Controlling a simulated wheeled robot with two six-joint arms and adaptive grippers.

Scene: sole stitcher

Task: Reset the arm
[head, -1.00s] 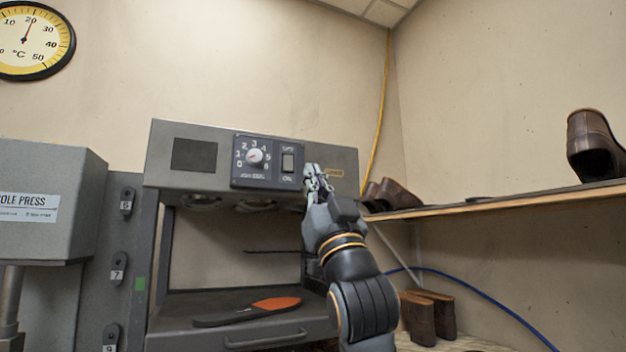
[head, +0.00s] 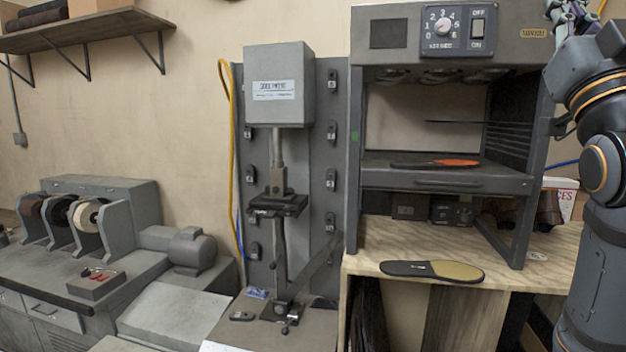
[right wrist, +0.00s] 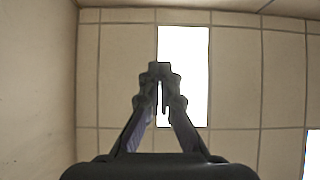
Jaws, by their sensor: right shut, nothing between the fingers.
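My right arm comes in at the right edge of the head view, bent upward. My right gripper (head: 572,14) is at the top right of that view, beside the right end of the grey oven's control panel and partly cut off by the top edge. In the right wrist view my right gripper (right wrist: 160,72) points up at the ceiling, its fingertips together and nothing between them. My left gripper is in neither view.
The grey oven (head: 374,176) holds a sole with an orange part (head: 457,162). Another sole (head: 455,271) lies on the wooden bench (head: 378,258) below. The sole press (head: 281,85) and a grinding machine (head: 95,186) stand to the left. A ceiling light (right wrist: 195,50) shows above.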

